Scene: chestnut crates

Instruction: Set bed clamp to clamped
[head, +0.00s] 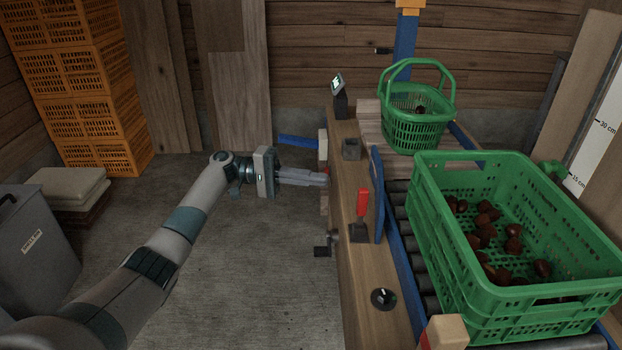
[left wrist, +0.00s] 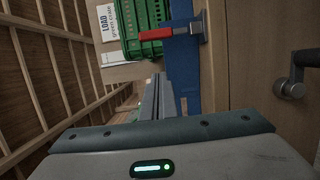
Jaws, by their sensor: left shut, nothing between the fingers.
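The likely bed clamp is a red-handled lever (head: 362,203) on a dark base on the wooden bench top, beside a blue plate; its handle stands upright. In the left wrist view the red handle (left wrist: 156,34) lies across the picture from a grey bracket, beyond my fingers. My left gripper (head: 325,179) is shut and empty, pointing right at the bench's left edge. It is left of the lever and apart from it. In the left wrist view its fingers (left wrist: 158,97) are together. My right gripper is not in view.
A green crate (head: 440,245) with chestnuts stands on the roller bed, a green basket (head: 412,134) behind it. A crank (head: 326,248) sticks out from the bench's left side; a black knob (head: 384,299) sits nearer. Orange crates (head: 85,90) stand far left.

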